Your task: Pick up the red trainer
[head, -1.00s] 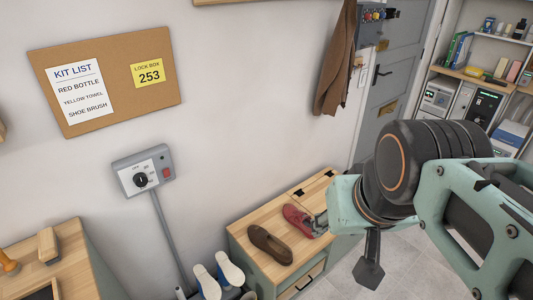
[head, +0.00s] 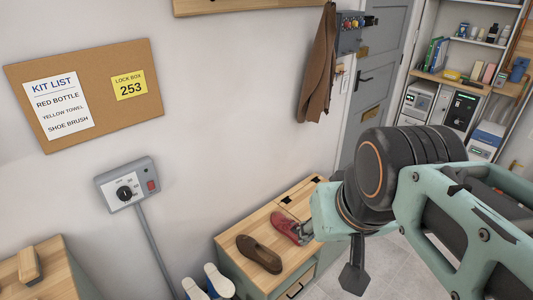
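The red trainer (head: 286,226) lies on top of the low wooden-topped cabinet (head: 229,243), beside a brown shoe. Its right end is partly hidden by my gripper (head: 306,231). My gripper is at that right end of the trainer, and most of it is hidden behind my own wrist. I cannot make out whether its fingers are apart or closed on the trainer.
The brown shoe (head: 259,253) lies just left of the trainer. White-and-blue shoes (head: 208,283) stand upright at the cabinet's left. A brown garment (head: 319,70) hangs on the wall above, left of the grey door (head: 378,80). Floor (head: 385,265) shows right of the cabinet.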

